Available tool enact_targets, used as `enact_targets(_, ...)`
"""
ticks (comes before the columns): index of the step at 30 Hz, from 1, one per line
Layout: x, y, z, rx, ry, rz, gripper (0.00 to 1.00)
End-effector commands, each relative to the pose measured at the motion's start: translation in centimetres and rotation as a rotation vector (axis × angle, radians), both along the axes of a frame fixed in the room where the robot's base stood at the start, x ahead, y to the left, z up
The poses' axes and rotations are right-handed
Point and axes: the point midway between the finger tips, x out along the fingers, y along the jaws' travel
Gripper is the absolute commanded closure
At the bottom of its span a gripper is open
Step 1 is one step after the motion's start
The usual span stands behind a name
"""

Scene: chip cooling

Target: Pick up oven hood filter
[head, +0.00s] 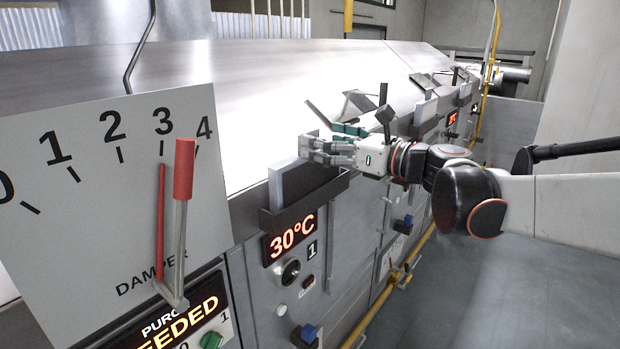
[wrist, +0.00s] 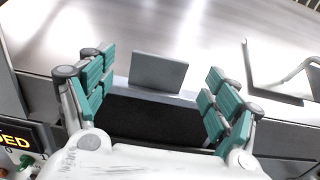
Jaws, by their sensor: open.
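A flat grey panel, which I take to be the oven hood filter (head: 289,184), stands upright in a black holder (head: 318,194) on the front of the first unit. My gripper (head: 318,147) is above and behind this panel in the head view, with its teal-padded fingers pointing left. In the wrist view, my gripper (wrist: 158,70) is open, its two fingers spread wide. The grey panel (wrist: 158,73) shows between them, beyond the dark holder (wrist: 150,118). The fingers look empty, and I see no contact with the panel.
A damper scale (head: 110,180) with a red-handled lever (head: 183,168) stands at the near left. A 30°C display (head: 291,236) sits below the holder. Similar panels and bent handles line the sloped metal hood (head: 260,90). A yellow pipe (head: 400,277) runs low along the front.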

Motion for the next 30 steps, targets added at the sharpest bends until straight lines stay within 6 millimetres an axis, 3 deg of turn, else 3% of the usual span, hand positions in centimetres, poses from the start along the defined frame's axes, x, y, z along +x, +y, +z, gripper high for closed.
enact_targets(9, 2.6, 3.4, 0.1, 0.0, 0.0, 0.002, 0.18)
enact_targets(17, 2.8, 3.5, 0.1, 0.0, 0.0, -0.001, 0.21)
enact_targets(26, 2.7, 3.5, 0.1, 0.0, 0.0, 0.0, 0.89)
enact_targets(30, 2.7, 3.5, 0.1, 0.0, 0.0, 0.0, 0.92)
